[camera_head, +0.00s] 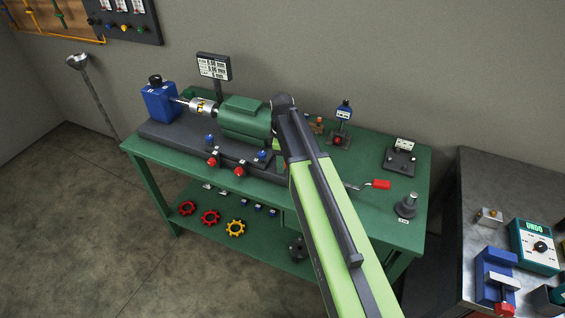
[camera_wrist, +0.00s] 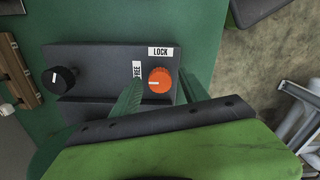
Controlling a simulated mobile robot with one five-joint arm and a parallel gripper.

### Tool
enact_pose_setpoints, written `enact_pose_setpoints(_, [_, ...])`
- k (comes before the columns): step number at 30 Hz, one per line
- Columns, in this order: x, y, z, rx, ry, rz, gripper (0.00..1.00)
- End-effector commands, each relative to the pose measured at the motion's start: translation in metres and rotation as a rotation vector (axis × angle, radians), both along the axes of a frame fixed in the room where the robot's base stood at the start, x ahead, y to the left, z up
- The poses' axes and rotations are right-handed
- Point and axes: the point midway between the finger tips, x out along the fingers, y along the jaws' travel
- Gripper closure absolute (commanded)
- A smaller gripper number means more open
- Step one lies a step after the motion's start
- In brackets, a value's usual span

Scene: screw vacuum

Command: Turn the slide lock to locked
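The slide lock knob (camera_wrist: 159,82) is an orange-red dial on a dark plate in the wrist view. Its white pointer mark faces left, toward the FREE label (camera_wrist: 137,70), which is partly hidden. The LOCK label (camera_wrist: 160,51) sits just above the knob. My gripper (camera_wrist: 166,86) is open, with one green finger to the left of the knob and one to the right. I cannot tell whether the fingers touch it. In the head view my arm hides the knob and the fingertips.
A black knob (camera_wrist: 60,79) sits on the same plate to the left. In the head view a green machine (camera_head: 245,118) stands on the green workbench (camera_head: 350,212). A red-handled crank (camera_head: 379,185) is right of my arm. A grey bench (camera_head: 475,185) stands at the right.

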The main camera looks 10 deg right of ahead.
Motion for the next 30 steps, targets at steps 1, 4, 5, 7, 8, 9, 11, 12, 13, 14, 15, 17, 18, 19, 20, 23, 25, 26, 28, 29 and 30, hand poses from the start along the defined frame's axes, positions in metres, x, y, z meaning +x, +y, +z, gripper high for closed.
enact_pose_setpoints(1, [0.0001,-0.0001,0.0002,0.000,0.000,0.000,0.56])
enact_pose_setpoints(4, [0.0000,-0.0002,0.0001,0.000,0.000,0.000,0.69])
enact_pose_setpoints(5, [0.0000,-0.0003,0.0001,0.000,0.000,0.000,0.73])
enact_pose_setpoints(7, [0.0000,-0.0004,0.0001,0.000,0.000,-0.001,0.82])
enact_pose_setpoints(8, [-0.0001,-0.0004,0.0001,0.000,0.000,-0.001,0.86])
enact_pose_setpoints(9, [-0.0001,-0.0004,0.0001,0.000,0.000,-0.001,0.91])
enact_pose_setpoints(11, [-0.0002,-0.0005,0.0000,0.000,0.001,-0.001,0.99])
enact_pose_setpoints(12, [-0.0002,-0.0006,0.0000,0.000,0.001,-0.001,1.00])
enact_pose_setpoints(13, [-0.0003,-0.0005,0.0000,0.000,0.001,-0.001,1.00])
enact_pose_setpoints(14, [-0.0003,-0.0005,0.0000,0.000,0.001,-0.001,1.00])
enact_pose_setpoints(15, [-0.0003,-0.0006,0.0000,0.000,0.001,-0.001,1.00])
enact_pose_setpoints(17, [-0.0004,-0.0006,-0.0001,0.000,0.001,-0.004,1.00])
enact_pose_setpoints(18, [-0.0005,-0.0007,-0.0001,0.000,0.001,-0.009,1.00])
enact_pose_setpoints(19, [-0.0005,-0.0007,-0.0001,0.000,0.001,-0.013,1.00])
enact_pose_setpoints(20, [-0.0006,-0.0007,-0.0001,0.000,0.001,-0.019,1.00])
enact_pose_setpoints(23, [-0.0007,-0.0008,-0.0001,0.001,0.002,-0.050,1.00])
enact_pose_setpoints(25, [-0.0008,-0.0008,-0.0002,0.001,0.002,-0.083,1.00])
enact_pose_setpoints(26, [-0.0010,-0.0008,-0.0002,0.001,0.002,-0.099,1.00])
enact_pose_setpoints(28, [-0.0011,-0.0009,-0.0002,0.001,0.002,-0.146,1.00])
enact_pose_setpoints(29, [-0.0012,-0.0008,-0.0002,0.001,0.002,-0.168,1.00])
enact_pose_setpoints(30, [-0.0013,-0.0008,-0.0002,0.000,0.003,-0.201,1.00])
